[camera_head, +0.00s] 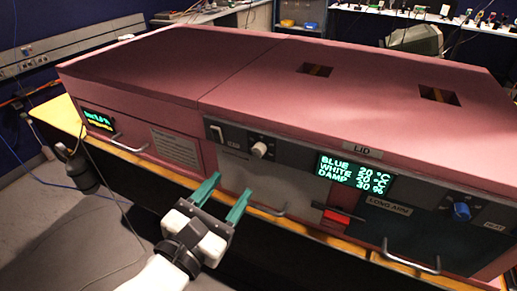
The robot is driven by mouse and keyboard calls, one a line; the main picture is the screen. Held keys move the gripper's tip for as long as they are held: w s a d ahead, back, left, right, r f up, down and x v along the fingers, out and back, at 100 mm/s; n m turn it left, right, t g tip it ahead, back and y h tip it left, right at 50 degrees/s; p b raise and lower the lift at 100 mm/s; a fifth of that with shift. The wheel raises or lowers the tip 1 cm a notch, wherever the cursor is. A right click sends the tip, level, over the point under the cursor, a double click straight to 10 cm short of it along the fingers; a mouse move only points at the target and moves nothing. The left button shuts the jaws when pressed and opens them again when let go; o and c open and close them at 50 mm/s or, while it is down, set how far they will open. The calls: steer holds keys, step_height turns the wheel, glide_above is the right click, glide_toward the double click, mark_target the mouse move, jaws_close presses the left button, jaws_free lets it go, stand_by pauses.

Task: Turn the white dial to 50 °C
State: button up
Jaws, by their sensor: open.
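The white dial (259,149) is a small round knob on a dark control strip on the front of the pink foam enclosure (140,65). A display (356,174) to its right reads BLUE 20 °C, WHITE 20 °C, DAMP 30 %. My gripper (228,194) has two green fingers, spread apart and empty. It is in front of the enclosure, below and to the left of the white dial, and appears apart from it.
A blue dial (461,211) is at the far right of the front. Metal handles (411,262) stick out along the lower front, one (266,207) close to my gripper. A red switch (337,218) sits below the display. Grey floor is open at the left.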

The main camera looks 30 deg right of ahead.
mark_target(256, 153)
steer(key=p+x, duration=0.1)
steer(key=x, duration=0.9)
steer(key=shift+w+d+p, duration=0.15)
steer(key=shift+d+p, duration=0.05)
steer(key=shift+p, duration=0.1)
jaws_close()
